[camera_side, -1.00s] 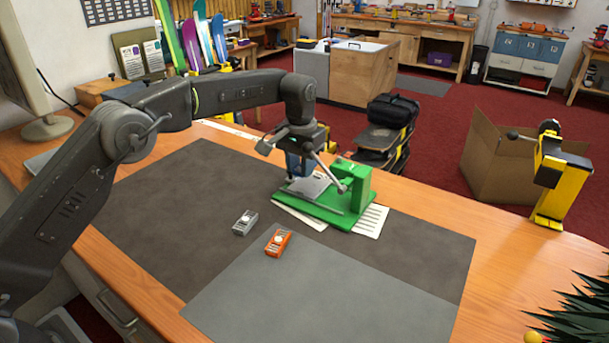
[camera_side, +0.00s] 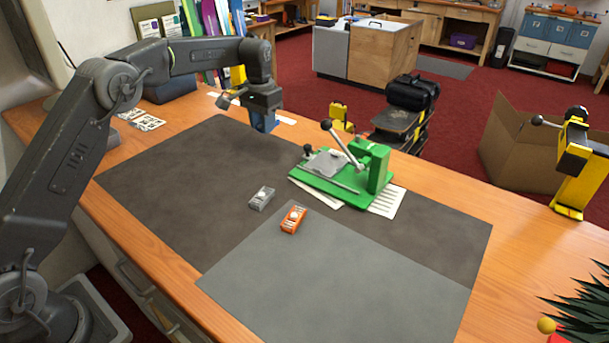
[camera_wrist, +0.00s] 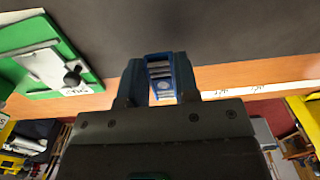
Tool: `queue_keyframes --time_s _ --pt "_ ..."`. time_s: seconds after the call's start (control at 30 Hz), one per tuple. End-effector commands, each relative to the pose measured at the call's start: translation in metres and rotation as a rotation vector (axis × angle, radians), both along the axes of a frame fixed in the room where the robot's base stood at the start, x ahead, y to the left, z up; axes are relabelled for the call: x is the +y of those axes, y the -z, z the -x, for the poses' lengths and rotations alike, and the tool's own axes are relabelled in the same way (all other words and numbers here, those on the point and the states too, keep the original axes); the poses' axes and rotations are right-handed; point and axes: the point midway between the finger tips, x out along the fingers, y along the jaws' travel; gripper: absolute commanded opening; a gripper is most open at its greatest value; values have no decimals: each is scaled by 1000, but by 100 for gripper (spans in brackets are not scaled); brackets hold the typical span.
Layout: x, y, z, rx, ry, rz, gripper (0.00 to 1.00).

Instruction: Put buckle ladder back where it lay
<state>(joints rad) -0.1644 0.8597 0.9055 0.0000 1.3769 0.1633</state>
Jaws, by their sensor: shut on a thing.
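My gripper (camera_side: 262,106) is shut on a blue buckle ladder (camera_side: 264,123), held near the back edge of the dark mat. A grey buckle piece (camera_side: 261,199) and an orange one (camera_side: 293,219) lie on the mats, apart from my gripper. The green jig (camera_side: 345,180), with a raised lever, stands to the right of my gripper and also shows in the wrist view (camera_wrist: 40,60).
The dark mat (camera_side: 180,190) is mostly clear, as is the grey mat (camera_side: 350,280). White-marked strips lie along the back edge. A yellow-and-black tool (camera_side: 574,165) stands at the right. White cards (camera_side: 140,119) lie behind my arm.

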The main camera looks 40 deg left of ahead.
Motion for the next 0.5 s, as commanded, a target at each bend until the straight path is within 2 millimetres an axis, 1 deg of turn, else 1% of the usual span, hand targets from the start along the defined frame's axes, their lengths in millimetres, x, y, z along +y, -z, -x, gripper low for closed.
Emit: queue_keyframes --time_s 0.07,0.13,0.17,0.23,0.27,0.3,0.37,0.4,0.5 --pt "-9 -4 3 -2 4 0 5" --pt "-25 -11 10 -2 6 0 5" --pt "-35 -15 14 -3 7 0 5" --pt "-59 -23 27 -3 9 0 5" --pt "-71 -27 34 -2 10 0 5" --pt "-87 -32 45 -3 11 0 5" --pt "-109 -39 63 -3 10 0 5" --pt "-123 -43 75 -3 10 0 5" --pt "-152 -51 106 -3 9 0 5"
